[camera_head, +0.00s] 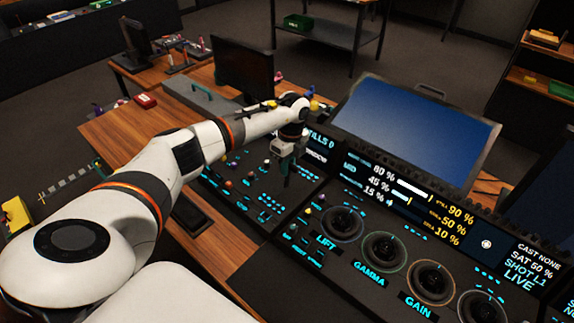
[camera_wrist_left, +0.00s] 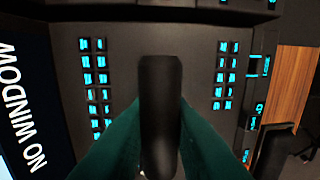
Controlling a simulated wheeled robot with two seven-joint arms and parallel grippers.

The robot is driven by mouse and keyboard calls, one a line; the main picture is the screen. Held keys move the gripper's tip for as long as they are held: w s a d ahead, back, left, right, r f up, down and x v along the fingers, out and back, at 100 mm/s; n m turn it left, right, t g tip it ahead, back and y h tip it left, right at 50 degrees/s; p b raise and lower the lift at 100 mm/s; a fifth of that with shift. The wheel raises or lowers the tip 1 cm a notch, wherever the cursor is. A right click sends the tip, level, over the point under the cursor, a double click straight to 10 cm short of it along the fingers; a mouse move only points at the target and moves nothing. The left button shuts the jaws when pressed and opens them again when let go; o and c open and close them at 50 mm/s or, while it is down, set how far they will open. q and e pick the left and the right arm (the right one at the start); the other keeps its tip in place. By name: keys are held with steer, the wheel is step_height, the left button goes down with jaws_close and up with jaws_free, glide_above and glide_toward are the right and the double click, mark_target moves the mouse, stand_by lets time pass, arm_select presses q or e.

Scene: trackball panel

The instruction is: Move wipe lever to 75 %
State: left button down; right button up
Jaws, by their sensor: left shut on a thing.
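The wipe lever (camera_wrist_left: 160,85) shows in the left wrist view as a thick black handle in the middle of the picture. My left gripper (camera_wrist_left: 160,135) has its teal fingers pressed against both sides of the handle. In the head view my left gripper (camera_head: 286,165) points down over the left section of the dark panel (camera_head: 262,222), and it hides most of the lever there. The lever's percentage cannot be read in either view. My right gripper is in neither view.
Lit cyan buttons (camera_wrist_left: 101,82) flank the lever. Trackballs for lift (camera_head: 342,223), gamma (camera_head: 384,251) and gain (camera_head: 431,282) lie to the right. A large blue screen (camera_head: 415,130) stands behind the panel. A display reading NO WINDOW (camera_wrist_left: 22,110) is at the wrist view's left.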

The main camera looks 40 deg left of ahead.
arm_select(q)
steer(key=shift+w+r, duration=0.15)
steer(key=shift+w, duration=0.15)
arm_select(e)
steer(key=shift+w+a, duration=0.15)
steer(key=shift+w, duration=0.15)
arm_select(q)
steer(key=c, duration=1.5)
jaws_free()
steer(key=shift+w, duration=0.1)
steer(key=shift+o, duration=0.7)
steer(key=shift+w+f, duration=0.15)
steer(key=shift+f, duration=0.05)
steer(key=shift+r, duration=0.45)
step_height(320, 180, up, 11)
steer(key=w+b, duration=0.1)
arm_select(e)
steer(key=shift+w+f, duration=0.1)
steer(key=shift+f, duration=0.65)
arm_select(q)
steer(key=shift+d, duration=0.1)
